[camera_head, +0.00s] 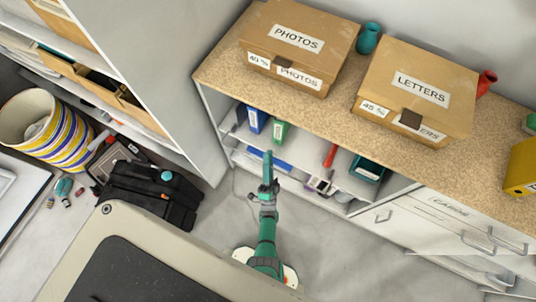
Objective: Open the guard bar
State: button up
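My gripper (267,160) is at the end of my green arm, in front of the open shelf of the low cabinet (355,120). It points up toward the shelf, below the tan worktop. I cannot tell whether its fingers are apart or together, and I see nothing clearly held. I cannot make out a guard bar for certain. Any bar along the shelf front is too small to tell or hidden behind my arm.
Cardboard boxes marked PHOTOS (298,38) and LETTERS (420,88) stand on the worktop. Binders and small items fill the shelf. Drawers (440,208) with handles are at right. A black bag (150,192) and striped bin (48,130) stand left. Grey floor around my arm is clear.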

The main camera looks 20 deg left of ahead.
jog(key=s+d+f, duration=0.1)
jog(key=s+d, duration=0.2)
jog(key=s, duration=0.4)
jog(key=s+d+f, duration=0.2)
jog(key=s+d, duration=0.2)
jog(key=s, duration=0.3)
jog(key=shift+s, duration=0.15)
dwell(0.4)
